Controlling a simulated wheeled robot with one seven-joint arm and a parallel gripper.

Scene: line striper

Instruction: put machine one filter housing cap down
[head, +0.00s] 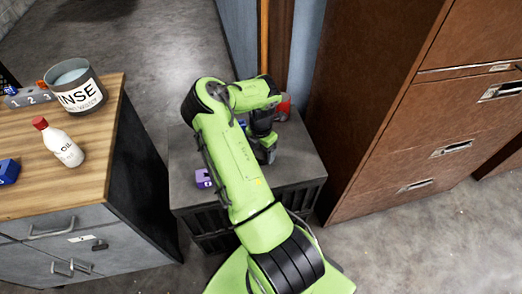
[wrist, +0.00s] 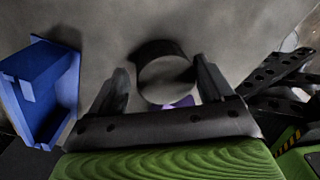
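My gripper (wrist: 163,70) has its two dark fingers apart on either side of a dark round, ring-like part, which looks like the filter housing cap (wrist: 158,49). The cap spans the space between the fingertips, and both fingers appear to touch it. A small purple patch (wrist: 180,102) shows at its near edge. In the head view my gripper (head: 266,152) is low over the grey cabinet top (head: 295,165), with my arm partly covering it. The cap cannot be made out there. Whether it touches the surface is unclear.
A purple block (head: 203,178) sits at the cabinet's left edge, a red object (head: 284,106) at the back. A blue bin (wrist: 42,85) stands left in the wrist view. A wooden-topped bench (head: 30,185) holds an oil bottle (head: 62,146) and a rinse tub (head: 84,98). Brown drawers (head: 425,120) stand right.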

